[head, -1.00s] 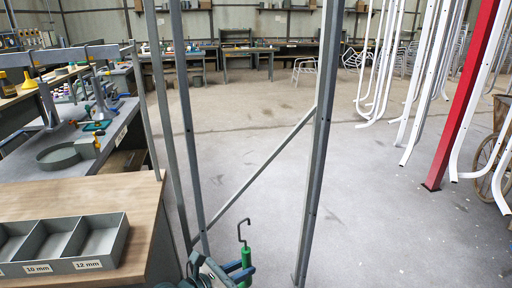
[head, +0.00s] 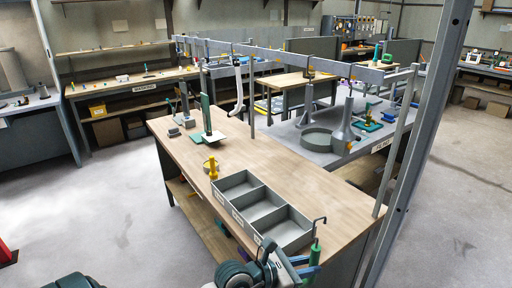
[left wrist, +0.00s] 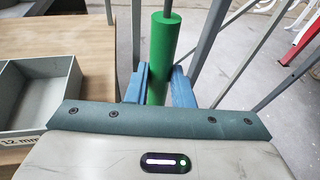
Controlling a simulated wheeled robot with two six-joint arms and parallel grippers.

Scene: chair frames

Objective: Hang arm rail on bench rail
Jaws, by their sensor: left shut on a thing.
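The bench rail (head: 292,60) is a grey horizontal bar on posts above the workbench, with small hooks along it. A white bent rail (head: 239,88), which looks like an arm rail, hangs near its left part. My left gripper (head: 303,266) is shut on the green handle (head: 315,256) of a thin hooked rod, upright in front of the bench's near corner, well away from the bench rail. In the left wrist view, blue fingers grip both sides of the green handle (left wrist: 160,60); the hook is out of frame. My right gripper is not seen.
A grey three-part tray (head: 262,208) stands on the wooden bench top (head: 172,142). A yellow-handled tool (head: 213,170), a green stand (head: 206,115) and a round grey tray (head: 322,138) are nearby. A tall grey post (head: 425,130) rises at right.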

